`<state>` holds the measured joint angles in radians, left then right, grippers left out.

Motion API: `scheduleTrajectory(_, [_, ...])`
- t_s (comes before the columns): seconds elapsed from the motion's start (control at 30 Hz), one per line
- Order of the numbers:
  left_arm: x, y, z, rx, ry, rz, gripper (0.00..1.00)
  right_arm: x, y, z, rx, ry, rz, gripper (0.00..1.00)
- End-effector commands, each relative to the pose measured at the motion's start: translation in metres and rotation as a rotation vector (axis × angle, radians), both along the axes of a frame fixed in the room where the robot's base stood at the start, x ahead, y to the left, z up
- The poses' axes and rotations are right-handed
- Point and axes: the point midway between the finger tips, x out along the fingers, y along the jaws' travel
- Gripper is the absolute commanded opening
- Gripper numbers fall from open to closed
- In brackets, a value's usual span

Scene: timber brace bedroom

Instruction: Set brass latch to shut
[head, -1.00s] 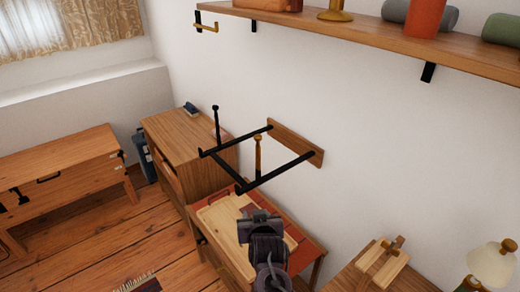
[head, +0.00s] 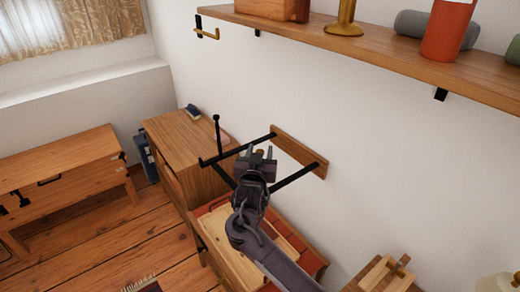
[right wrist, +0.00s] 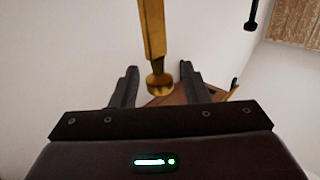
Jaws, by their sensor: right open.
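The brass latch (right wrist: 153,35) is a slim brass lever with a round knob at its end. In the right wrist view it comes down from the top edge, and its knob lies between my two fingers. In the head view only its brown-gold top (head: 258,154) shows between the fingertips, at the black wall frame (head: 293,176). My right gripper (head: 258,153) is open around the knob; it also shows in the right wrist view (right wrist: 158,78). I cannot tell whether a finger touches the knob. The lower lever is hidden behind my gripper. My left gripper is not in view.
A black upright lever (head: 218,133) stands on the frame's left corner. A wooden shelf (head: 375,56) holding several items runs above. A dresser (head: 180,140) and a red-topped cabinet (head: 305,258) stand below the frame.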

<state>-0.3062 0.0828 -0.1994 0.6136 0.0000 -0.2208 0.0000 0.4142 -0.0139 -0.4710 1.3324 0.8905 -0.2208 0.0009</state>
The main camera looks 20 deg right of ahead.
Motion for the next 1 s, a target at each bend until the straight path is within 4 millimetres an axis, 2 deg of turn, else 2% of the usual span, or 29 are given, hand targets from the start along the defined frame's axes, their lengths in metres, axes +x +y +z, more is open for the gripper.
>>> scheduleTrajectory(0.1, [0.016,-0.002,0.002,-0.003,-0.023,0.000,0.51,0.002,-0.001,-0.001,0.000,0.001,0.001,0.42])
scheduleTrajectory(0.27, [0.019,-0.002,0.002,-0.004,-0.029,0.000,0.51,0.002,-0.001,-0.001,0.000,0.001,0.001,0.42])
scheduleTrajectory(0.6, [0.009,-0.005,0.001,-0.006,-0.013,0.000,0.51,0.001,-0.001,-0.001,0.000,0.001,0.001,0.00])
scheduleTrajectory(0.87, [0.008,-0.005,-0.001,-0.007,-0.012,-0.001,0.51,0.002,0.000,-0.002,-0.003,0.000,0.001,0.00])
scheduleTrajectory(1.0, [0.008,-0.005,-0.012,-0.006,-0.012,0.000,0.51,0.007,0.001,-0.005,-0.026,-0.009,0.001,0.00])
